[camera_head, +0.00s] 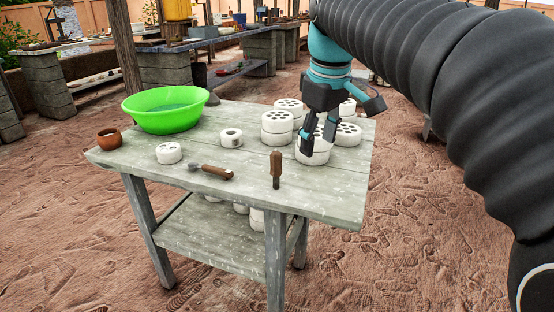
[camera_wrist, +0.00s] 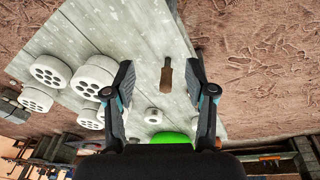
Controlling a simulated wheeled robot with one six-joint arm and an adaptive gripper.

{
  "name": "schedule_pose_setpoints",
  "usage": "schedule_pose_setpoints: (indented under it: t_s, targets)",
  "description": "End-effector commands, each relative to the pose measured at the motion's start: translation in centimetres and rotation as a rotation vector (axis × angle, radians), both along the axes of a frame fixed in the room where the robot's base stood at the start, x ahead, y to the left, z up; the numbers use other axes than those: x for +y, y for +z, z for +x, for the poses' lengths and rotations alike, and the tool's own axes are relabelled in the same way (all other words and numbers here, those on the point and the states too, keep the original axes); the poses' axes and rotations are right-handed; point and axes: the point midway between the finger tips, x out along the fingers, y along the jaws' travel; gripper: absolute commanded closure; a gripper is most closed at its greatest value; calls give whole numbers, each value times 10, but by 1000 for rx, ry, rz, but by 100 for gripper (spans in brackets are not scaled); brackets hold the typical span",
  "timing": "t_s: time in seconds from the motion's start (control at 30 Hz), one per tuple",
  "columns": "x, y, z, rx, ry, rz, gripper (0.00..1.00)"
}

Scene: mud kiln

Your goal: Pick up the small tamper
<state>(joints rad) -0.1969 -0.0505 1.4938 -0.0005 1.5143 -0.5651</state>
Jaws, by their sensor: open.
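A brown wooden tool (camera_head: 276,168), which looks like the small tamper, is near the front edge of the grey table (camera_head: 310,190). It also shows in the wrist view (camera_wrist: 166,76), between my fingers in the picture but apart from them. I cannot tell whether it stands or lies. A second tool (camera_head: 217,172) with a wooden handle and a grey end lies to its left. My gripper (camera_head: 318,138) is open and empty, over the white perforated cylinders behind and to the right of the brown tool.
Several white perforated cylinders (camera_head: 277,123) crowd the table's back right, some stacked. A white ring (camera_head: 231,137), a single cylinder (camera_head: 168,153), a green bowl (camera_head: 165,108) and a small brown pot (camera_head: 109,138) are farther left. The table around the brown tool is clear.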

Motion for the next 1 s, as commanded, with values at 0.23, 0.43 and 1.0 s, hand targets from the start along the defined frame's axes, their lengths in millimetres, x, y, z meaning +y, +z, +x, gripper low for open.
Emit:
schedule_pose_setpoints:
  t_s: [0.23,0.43,1.0]
  targets:
    - [47,18,61,101,268,-50,45]
    - [72,21,84,152,410,-70,45]
    - [80,-48,89,171,460,-77,45]
